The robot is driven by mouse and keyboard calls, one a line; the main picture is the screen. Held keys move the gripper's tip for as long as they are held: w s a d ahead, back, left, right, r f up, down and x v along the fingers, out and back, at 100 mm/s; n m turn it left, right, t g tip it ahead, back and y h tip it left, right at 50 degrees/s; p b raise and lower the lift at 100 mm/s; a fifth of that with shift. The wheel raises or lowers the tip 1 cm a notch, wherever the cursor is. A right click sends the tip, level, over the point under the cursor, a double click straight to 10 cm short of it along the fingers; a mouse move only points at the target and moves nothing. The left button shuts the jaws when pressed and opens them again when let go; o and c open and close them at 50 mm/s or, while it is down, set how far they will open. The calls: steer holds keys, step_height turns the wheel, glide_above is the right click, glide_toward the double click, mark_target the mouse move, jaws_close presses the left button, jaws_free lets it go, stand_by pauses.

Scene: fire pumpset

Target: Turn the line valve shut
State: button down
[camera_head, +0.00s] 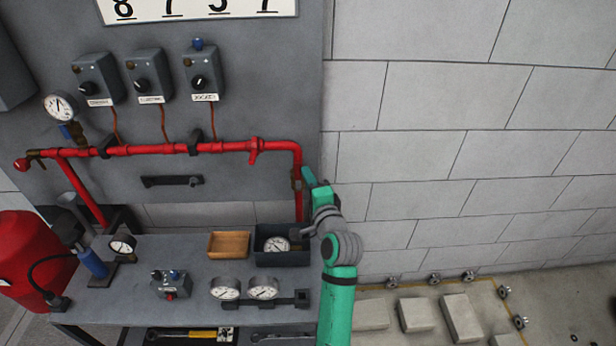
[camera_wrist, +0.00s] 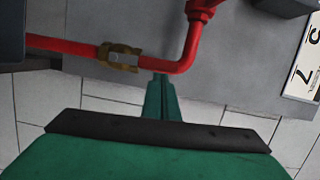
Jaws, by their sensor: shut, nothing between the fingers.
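A brass fitting (camera_head: 296,178), which looks like the line valve, sits on the vertical drop of the red pipe (camera_head: 298,205) below its right elbow. In the wrist view the fitting (camera_wrist: 120,56) is a brass band with a pale middle around the red pipe. My gripper (camera_head: 308,173) is shut and empty, just right of the fitting in the head view. In the wrist view its green fingers (camera_wrist: 159,80) point at the pipe between the fitting and the elbow. I cannot tell whether they touch the pipe.
Three control boxes (camera_head: 149,76) hang above the pipe. A red tank (camera_head: 35,255) stands left. The block wall (camera_head: 450,130) at right is bare.

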mark_target(296, 175)
steer(key=a+n, duration=0.3)
steer(key=n, duration=0.1)
steer(key=shift+w+a+r+g+h, duration=0.1)
steer(key=shift+a+r+g+h, duration=0.1)
steer(key=shift+r+g+h, duration=0.15)
steer(key=a+f+n+g+h, duration=0.1)
steer(key=a+f+n+h, duration=0.2)
steer(key=n, duration=0.7)
steer(key=shift+a+f+n+h, duration=0.35)
steer(key=shift+a+f, duration=0.9)
steer(key=shift+a, duration=0.85)
steer(key=shift+f, duration=0.1)
